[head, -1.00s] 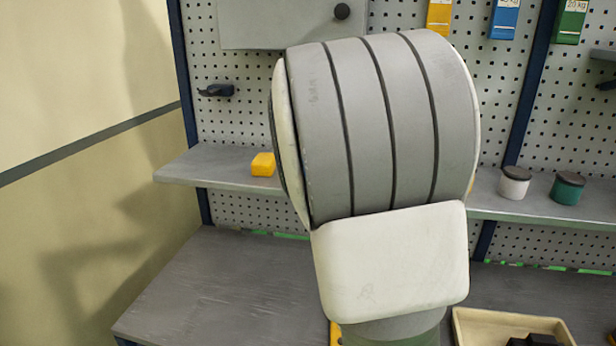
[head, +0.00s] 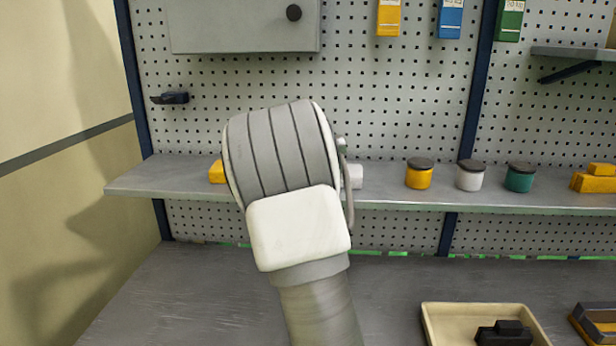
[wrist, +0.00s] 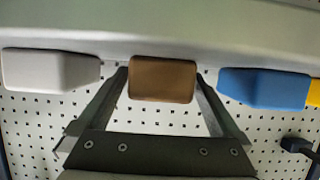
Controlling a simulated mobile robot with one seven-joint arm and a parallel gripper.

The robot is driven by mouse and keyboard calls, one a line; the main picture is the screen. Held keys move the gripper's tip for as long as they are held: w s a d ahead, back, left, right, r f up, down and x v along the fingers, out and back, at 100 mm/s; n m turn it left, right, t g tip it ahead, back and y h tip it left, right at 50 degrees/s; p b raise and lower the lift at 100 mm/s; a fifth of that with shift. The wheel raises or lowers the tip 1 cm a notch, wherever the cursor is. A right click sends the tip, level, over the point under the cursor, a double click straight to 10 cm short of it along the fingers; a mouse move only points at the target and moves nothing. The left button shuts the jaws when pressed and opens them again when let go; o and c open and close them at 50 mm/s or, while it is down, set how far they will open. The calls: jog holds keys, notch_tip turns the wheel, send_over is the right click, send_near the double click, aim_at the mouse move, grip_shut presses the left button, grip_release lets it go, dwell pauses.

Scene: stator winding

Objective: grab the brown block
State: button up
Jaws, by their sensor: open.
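The brown block (wrist: 162,80) shows in the middle of the wrist view, against the shelf. My gripper (wrist: 161,74) is open, with one finger on each side of the brown block. Small gaps or edges show by the fingertips; I cannot tell how deep the block sits between them. In the head view my arm hides the brown block and most of my gripper.
A white block (wrist: 50,70) and a blue block (wrist: 263,88) flank the brown one, with a yellow block (wrist: 314,92) beyond the blue. The shelf (head: 400,198) also holds several jars. A tray (head: 436,318) with a dark part sits on the bench (head: 190,300).

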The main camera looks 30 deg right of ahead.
jog(key=shift+w+d+f, duration=0.2)
jog(key=shift+w+d, duration=0.2)
jog(key=shift+w, duration=0.05)
jog(key=c, duration=1.5)
jog(key=shift+r, duration=0.1)
